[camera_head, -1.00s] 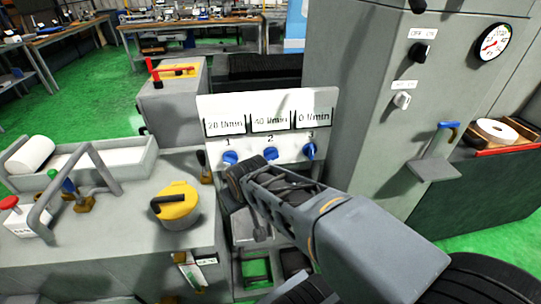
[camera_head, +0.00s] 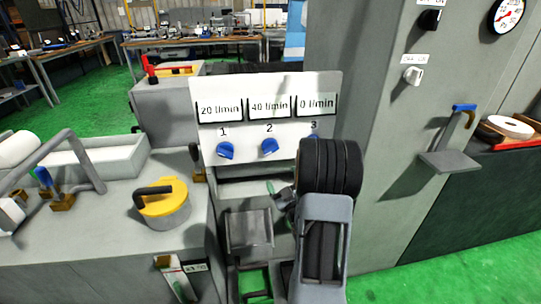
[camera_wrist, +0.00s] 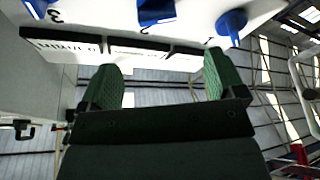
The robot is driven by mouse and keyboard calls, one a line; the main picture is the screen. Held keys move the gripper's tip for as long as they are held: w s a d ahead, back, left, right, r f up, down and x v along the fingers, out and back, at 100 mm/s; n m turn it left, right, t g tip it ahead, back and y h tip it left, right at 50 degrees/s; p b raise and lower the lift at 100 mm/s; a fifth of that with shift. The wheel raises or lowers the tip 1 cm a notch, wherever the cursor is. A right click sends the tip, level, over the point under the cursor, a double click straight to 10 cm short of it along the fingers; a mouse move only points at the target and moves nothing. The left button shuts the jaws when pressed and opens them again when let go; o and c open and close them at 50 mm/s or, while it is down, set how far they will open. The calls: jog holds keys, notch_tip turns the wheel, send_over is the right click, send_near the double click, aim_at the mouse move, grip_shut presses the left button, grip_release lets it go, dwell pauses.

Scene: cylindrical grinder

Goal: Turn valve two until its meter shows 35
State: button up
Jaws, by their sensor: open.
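Valve two's blue knob (camera_head: 269,147) sits on the white panel (camera_head: 212,87) under the number 2. Its meter (camera_head: 269,107) reads 40 l/min. In the wrist view, the picture is upside down and the valve two knob (camera_wrist: 156,12) is at the top middle, roughly in line with the gap between the fingers. In the head view, my gripper is mostly hidden by my arm, below and right of valve two.
Valve one's knob (camera_head: 225,150) is left of valve two, its meter (camera_head: 220,109) reading 20 l/min. Valve three's knob is mostly hidden behind my arm; its meter (camera_head: 316,105) reads 0 l/min. A grey cabinet (camera_head: 375,130) stands right of the panel.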

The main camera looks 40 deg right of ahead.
aim_at(272, 152)
jog(key=p+x, duration=0.1)
jog(key=x, duration=1.2)
jog(key=shift+d+r, duration=0.15)
jog(key=shift+c, duration=0.5)
